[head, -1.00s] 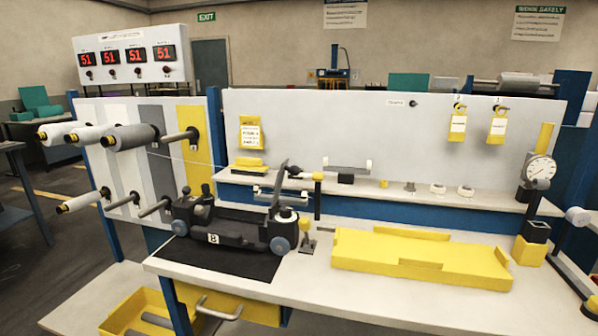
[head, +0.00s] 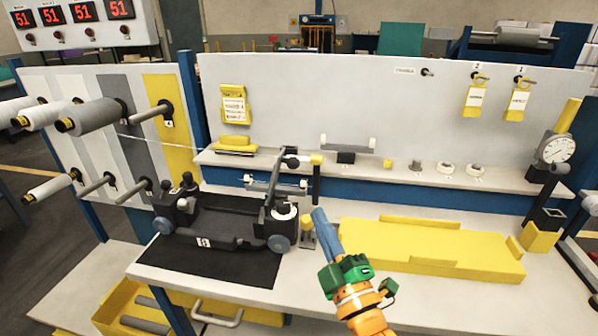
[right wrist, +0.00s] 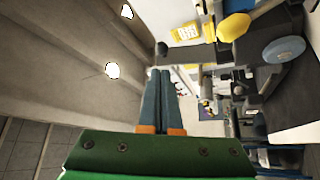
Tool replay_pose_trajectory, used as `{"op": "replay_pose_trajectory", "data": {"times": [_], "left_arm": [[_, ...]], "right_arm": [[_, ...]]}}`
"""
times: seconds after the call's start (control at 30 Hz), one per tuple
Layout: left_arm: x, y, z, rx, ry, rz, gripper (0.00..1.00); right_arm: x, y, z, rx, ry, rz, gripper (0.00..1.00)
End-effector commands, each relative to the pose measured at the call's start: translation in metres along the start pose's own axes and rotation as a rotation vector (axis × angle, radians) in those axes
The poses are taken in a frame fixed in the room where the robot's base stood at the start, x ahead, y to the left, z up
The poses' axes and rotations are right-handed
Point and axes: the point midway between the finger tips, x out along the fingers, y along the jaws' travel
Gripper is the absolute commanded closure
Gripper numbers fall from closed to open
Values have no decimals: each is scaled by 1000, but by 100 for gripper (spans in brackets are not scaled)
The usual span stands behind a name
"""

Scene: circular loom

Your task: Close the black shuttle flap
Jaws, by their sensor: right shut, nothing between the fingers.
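The black shuttle (head: 215,217), marked 8, lies on a dark mat (head: 220,262) on the bench. Its flap (head: 273,178) stands raised, nearly upright, at the shuttle's right end. My right gripper (head: 319,214) has blue fingers and a green body; it is shut and empty, just right of the shuttle's right end and apart from the flap. In the right wrist view its closed fingers (right wrist: 160,72) point forward, with a shuttle wheel (right wrist: 283,48) at upper right. My left gripper is not in view.
A small yellow-topped post (head: 307,228) stands between the shuttle and my right gripper. A black post with a yellow top (head: 316,180) stands behind it. A yellow tray (head: 425,247) lies to the right. Yarn spools (head: 95,115) stick out at left.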

Motion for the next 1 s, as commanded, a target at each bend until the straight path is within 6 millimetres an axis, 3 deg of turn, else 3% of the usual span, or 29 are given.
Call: {"op": "replay_pose_trajectory", "data": {"times": [0.3,0.5,1.0], "left_arm": [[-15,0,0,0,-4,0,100],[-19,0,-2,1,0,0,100],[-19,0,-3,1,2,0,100]], "right_arm": [[71,3,-1,1,0,1,100],[99,1,0,0,-1,-1,100],[107,0,0,-1,-1,-2,100]]}}
